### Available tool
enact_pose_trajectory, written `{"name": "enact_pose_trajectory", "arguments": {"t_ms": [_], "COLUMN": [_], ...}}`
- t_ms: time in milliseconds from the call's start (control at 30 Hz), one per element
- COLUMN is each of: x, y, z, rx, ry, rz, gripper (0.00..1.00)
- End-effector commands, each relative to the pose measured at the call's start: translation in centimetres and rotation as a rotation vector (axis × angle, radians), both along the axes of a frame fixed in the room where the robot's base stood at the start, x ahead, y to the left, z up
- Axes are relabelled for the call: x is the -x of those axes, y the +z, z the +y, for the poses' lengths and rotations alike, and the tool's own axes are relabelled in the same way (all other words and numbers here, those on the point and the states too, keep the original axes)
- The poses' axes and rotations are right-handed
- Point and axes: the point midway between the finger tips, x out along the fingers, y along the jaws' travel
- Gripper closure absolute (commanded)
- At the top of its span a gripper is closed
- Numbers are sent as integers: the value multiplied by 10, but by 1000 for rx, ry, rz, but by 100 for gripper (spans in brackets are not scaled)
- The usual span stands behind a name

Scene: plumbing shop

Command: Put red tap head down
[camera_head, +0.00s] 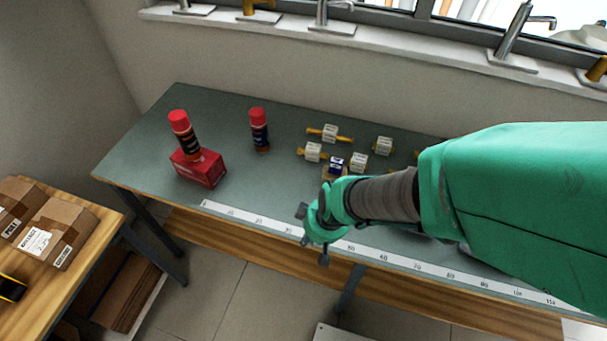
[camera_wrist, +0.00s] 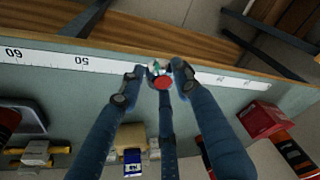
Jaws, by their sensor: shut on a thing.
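The red tap head (camera_wrist: 162,82) shows in the wrist view as a small red disc with a pale metallic part beside it. It sits between the fingertips of my gripper (camera_wrist: 155,84), which is shut on it. In the head view my gripper (camera_head: 314,236) is over the front edge of the grey-green bench, by the measuring strip; the tap head is hidden there. I cannot tell whether the tap head touches the bench.
The bench (camera_head: 225,120) holds a red box (camera_head: 198,168) with a red-capped can (camera_head: 184,134) on it, and another red-capped can (camera_head: 259,130). Several small white boxes with yellow fittings (camera_head: 330,133) stand behind my gripper. The measuring strip (camera_head: 265,222) runs along the front edge.

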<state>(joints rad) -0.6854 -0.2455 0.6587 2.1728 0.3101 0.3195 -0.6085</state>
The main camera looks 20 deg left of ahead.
Motion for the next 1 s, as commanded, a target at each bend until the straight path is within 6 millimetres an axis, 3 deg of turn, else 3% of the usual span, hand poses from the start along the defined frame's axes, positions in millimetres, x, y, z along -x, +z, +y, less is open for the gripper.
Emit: {"name": "enact_pose_trajectory", "arguments": {"t_ms": [700,1000], "x": [-88,-100], "y": [-12,-12], "z": [74,85], "rx": [0,0], "ry": [-1,0], "rz": [0,0], "gripper": [94,94]}}
